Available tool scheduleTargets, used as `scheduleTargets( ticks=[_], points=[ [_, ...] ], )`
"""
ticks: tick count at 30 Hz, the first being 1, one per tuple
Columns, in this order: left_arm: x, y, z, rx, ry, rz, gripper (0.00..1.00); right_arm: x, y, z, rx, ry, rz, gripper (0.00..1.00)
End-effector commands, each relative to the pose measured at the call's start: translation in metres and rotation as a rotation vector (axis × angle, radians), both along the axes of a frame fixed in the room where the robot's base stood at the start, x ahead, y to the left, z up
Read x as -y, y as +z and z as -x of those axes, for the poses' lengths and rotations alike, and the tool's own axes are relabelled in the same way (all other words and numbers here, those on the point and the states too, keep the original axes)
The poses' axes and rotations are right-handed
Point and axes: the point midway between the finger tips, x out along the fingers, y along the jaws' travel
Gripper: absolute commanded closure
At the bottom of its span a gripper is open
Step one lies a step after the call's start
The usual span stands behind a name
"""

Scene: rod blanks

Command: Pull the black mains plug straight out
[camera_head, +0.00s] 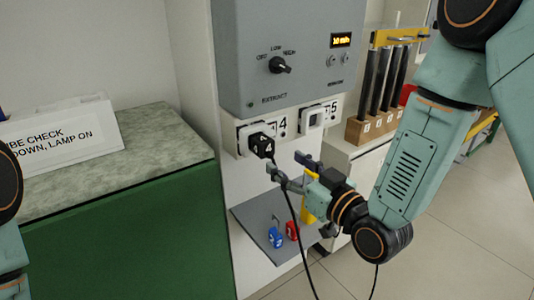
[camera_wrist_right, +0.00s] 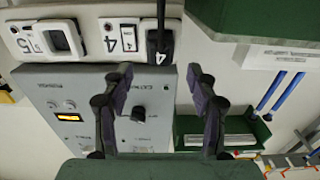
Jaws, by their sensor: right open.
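The black mains plug (camera_head: 262,146), marked 4, sits in the left wall socket (camera_head: 243,139) beside the number 4 label, below the grey control box. Its black cord (camera_head: 293,215) hangs down past my right gripper. My right gripper (camera_head: 286,164) is open and empty, just to the right of and below the plug, apart from it. In the right wrist view, which is upside down, the plug (camera_wrist_right: 160,44) shows beyond the gap between the open fingers (camera_wrist_right: 159,71). My left gripper is out of view.
A grey control box (camera_head: 290,50) with a knob and lit display hangs above. Socket 5 (camera_head: 313,117) is empty to the right. A grey shelf (camera_head: 250,222) below holds small blue (camera_head: 275,237) and red (camera_head: 292,230) pieces. A green cabinet (camera_head: 120,240) stands left.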

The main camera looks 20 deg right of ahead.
Motion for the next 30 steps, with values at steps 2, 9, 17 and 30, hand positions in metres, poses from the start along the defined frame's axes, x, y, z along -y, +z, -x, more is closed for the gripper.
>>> scheduleTargets(
  ticks=[2, 9, 17, 30],
  points=[
    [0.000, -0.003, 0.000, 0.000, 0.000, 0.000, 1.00, -0.004, 0.000, -0.008, 0.002, 0.002, 0.003, 0.42],
    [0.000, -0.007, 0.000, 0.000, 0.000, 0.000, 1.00, -0.014, 0.000, -0.032, 0.002, 0.003, 0.002, 0.42],
    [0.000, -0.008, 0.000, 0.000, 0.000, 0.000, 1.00, -0.025, 0.000, -0.056, 0.001, 0.002, 0.002, 0.42],
    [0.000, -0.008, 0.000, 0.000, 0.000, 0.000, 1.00, -0.035, 0.000, -0.083, -0.002, 0.001, 0.000, 0.42]
  ],
)
